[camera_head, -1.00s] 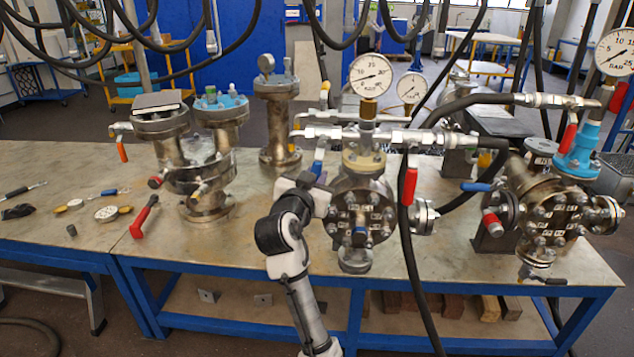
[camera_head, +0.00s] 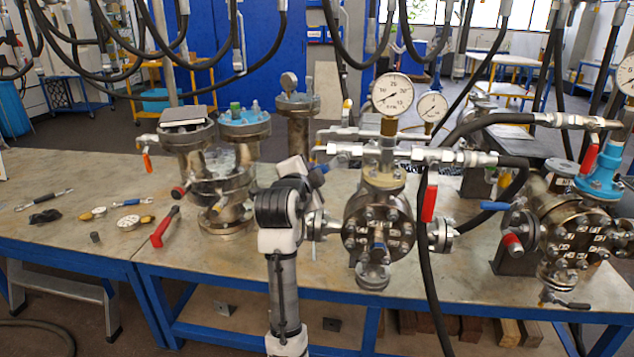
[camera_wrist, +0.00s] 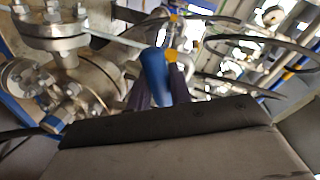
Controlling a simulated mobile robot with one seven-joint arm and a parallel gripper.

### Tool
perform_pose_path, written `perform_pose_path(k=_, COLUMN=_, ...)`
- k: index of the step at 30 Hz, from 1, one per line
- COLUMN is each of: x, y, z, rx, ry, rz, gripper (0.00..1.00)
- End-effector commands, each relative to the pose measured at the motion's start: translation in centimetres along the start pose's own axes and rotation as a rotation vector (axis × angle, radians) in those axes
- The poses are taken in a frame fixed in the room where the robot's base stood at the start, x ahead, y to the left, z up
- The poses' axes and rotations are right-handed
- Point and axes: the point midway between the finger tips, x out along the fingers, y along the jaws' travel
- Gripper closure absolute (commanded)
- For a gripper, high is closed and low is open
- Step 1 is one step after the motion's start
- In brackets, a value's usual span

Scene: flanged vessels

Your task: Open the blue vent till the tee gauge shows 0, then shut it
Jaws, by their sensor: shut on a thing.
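The blue vent handle (camera_head: 318,174) is at the left of the tee vessel (camera_head: 352,222), below the pipework. My gripper (camera_wrist: 160,88) is shut on the blue handle (camera_wrist: 154,74) in the wrist view, with dark fingers on either side of it. In the head view my wrist largely hides the fingers. The tee gauge (camera_head: 392,94) is the large white dial above the vessel. Its needle lies at a slant on the dial's left side; the exact reading is too small to tell.
A red-handled lever (camera_head: 429,198) and a black hose hang right of the tee gauge. A second gauge (camera_head: 432,107) stands behind. Another flanged vessel (camera_head: 580,240) is at the right. Twin flanged columns (camera_head: 228,190) stand left. Loose tools lie on the left bench (camera_head: 60,235).

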Motion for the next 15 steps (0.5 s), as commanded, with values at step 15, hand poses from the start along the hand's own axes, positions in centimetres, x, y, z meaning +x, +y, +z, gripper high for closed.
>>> perform_pose_path(k=15, x=-0.6, y=-2.9, z=-0.6, rx=0.378, ry=-0.075, rz=-0.001, gripper=1.00)
